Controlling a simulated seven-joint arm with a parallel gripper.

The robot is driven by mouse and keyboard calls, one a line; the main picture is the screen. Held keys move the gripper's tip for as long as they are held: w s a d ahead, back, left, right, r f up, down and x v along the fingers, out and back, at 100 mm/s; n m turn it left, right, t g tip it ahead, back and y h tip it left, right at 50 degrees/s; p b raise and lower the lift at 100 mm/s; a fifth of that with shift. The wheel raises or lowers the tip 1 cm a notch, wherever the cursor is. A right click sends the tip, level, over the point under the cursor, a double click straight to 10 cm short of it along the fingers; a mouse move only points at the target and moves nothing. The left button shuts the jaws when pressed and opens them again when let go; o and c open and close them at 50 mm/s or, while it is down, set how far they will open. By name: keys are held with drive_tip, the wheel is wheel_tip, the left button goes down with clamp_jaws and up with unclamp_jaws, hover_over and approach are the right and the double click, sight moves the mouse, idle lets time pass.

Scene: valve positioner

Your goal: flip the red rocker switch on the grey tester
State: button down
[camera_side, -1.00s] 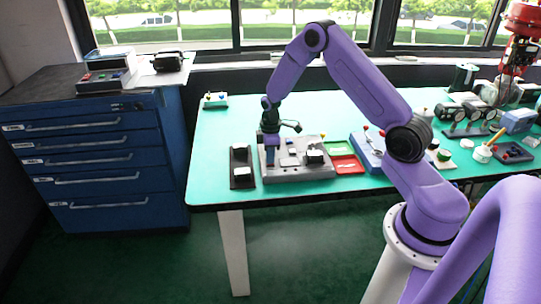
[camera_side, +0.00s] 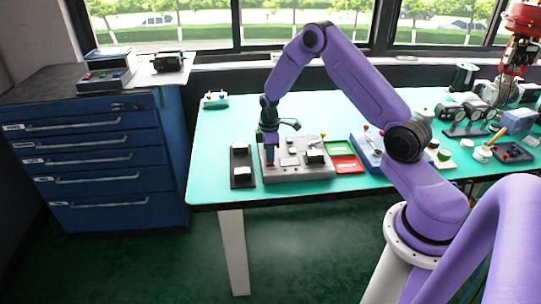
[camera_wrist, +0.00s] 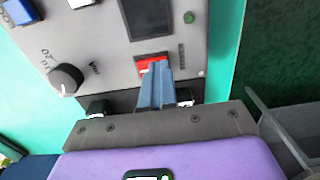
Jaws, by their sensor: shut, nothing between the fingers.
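The grey tester (camera_side: 300,172) lies flat on the green table, and its panel fills the upper part of the wrist view (camera_wrist: 112,50). The red rocker switch (camera_wrist: 151,59) sits on the panel below a dark screen, partly hidden behind my fingers. My gripper (camera_wrist: 152,72) is shut and empty, with its blue-grey fingertips at the rocker's lower edge. They seem to touch it, but I cannot tell for sure.
On the panel are a black knob (camera_wrist: 66,78), a blue button (camera_wrist: 20,11) and a green light (camera_wrist: 188,17). A dark tray (camera_side: 242,172) with a white piece stands left of the tester. Red and green trays (camera_side: 345,164) and a blue box (camera_side: 368,150) stand to the right.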

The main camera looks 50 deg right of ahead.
drive_tip(key=shift+w+d+f, duration=0.2)
drive_tip(key=shift+w+d, duration=0.1)
drive_tip(key=shift+d, duration=0.1)
drive_tip(key=shift+r, duration=0.45)
wheel_tip(320, 180, up, 14)
drive_tip(key=a, duration=0.1)
drive_tip(key=shift+s+f, duration=0.25)
drive_tip(key=shift+s, duration=0.2)
drive_tip(key=shift+a, duration=0.1)
